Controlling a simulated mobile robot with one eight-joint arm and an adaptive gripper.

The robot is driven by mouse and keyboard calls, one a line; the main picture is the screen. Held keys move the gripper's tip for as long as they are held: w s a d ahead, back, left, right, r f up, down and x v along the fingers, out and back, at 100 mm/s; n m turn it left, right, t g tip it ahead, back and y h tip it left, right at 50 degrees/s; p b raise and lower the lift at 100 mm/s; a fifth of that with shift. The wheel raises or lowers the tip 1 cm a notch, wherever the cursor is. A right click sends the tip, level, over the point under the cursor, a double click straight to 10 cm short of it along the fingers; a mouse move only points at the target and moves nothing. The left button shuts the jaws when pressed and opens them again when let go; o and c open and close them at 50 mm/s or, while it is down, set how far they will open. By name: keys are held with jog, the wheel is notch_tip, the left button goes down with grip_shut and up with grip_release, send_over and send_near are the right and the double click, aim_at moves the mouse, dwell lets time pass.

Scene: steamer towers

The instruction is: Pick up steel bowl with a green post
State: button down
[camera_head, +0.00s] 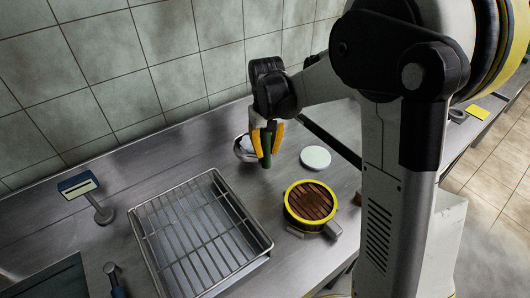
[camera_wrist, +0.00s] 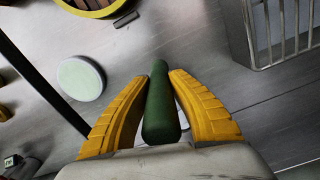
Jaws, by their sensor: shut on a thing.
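The steel bowl (camera_head: 243,149) shows in the head view on the counter's back part, partly hidden behind my gripper. Its green post (camera_head: 266,155) stands between my yellow fingers. My gripper (camera_head: 267,145) is shut on this post. In the wrist view the green post (camera_wrist: 160,105) lies between the two yellow fingers of my gripper (camera_wrist: 160,85). The bowl itself cannot be made out in the wrist view. I cannot tell whether the bowl touches the counter.
A wire rack tray (camera_head: 153,239) is at left front of the bowl. A pale round disc (camera_head: 315,157) lies to the right. A yellow-rimmed round steamer (camera_head: 290,208) with brown slats stands nearer the front. The tiled wall is close behind.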

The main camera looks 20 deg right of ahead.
jog(key=s+d+r+p, duration=0.4)
jog(key=s+d+r, duration=0.3)
jog(key=d+r, duration=0.1)
jog(key=shift+s+d, duration=0.25)
jog(key=shift+d, duration=0.25)
jog(key=shift+s, duration=0.1)
